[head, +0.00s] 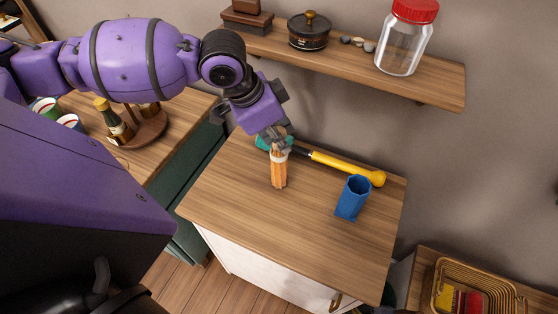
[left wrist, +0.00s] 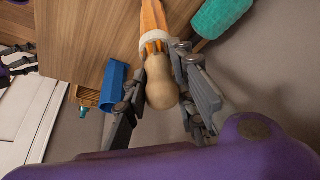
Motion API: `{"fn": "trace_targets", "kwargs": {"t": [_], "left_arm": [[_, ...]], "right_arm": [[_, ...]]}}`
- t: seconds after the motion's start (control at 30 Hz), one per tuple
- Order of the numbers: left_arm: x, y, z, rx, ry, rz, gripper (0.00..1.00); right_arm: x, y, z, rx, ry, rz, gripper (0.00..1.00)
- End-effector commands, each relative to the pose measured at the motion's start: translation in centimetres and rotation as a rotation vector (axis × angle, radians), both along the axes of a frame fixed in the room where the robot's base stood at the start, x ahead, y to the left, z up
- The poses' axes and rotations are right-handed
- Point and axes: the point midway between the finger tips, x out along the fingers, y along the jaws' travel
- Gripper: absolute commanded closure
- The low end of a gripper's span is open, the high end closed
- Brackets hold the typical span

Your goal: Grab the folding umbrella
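The folding umbrella (head: 279,170) is orange with a white band and stands upright on the wooden cabinet top. In the left wrist view the umbrella (left wrist: 154,20) shows its pale rounded handle end between the fingers. My left gripper (head: 273,136) is over its top; in the left wrist view the gripper (left wrist: 158,65) has its fingertips close against both sides of the handle, seemingly shut on it. My right gripper shows only partly at the left edge of the left wrist view (left wrist: 18,65); its opening is unclear.
A blue cup (head: 352,198) stands to the right. A yellow long-handled tool (head: 345,167) lies behind, and a teal object (head: 262,143) is right behind the umbrella. A shelf (head: 440,82) with a glass jar (head: 402,45) hangs above. The cabinet top's front is clear.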

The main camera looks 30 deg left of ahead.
Motion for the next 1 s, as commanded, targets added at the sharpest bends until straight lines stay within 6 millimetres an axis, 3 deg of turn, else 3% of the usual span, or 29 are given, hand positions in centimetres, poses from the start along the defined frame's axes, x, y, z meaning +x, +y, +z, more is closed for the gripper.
{"fn": "trace_targets", "kwargs": {"t": [0.53,1.0], "left_arm": [[0.0,0.0,0.7,0.000,-0.001,0.000,1.00],[0.1,0.0,9.1,0.000,-0.003,0.001,1.00]], "right_arm": [[-0.9,-0.3,-0.6,-0.005,0.019,0.004,0.44],[0.0,0.4,0.5,0.010,-0.001,-0.004,0.44]]}}
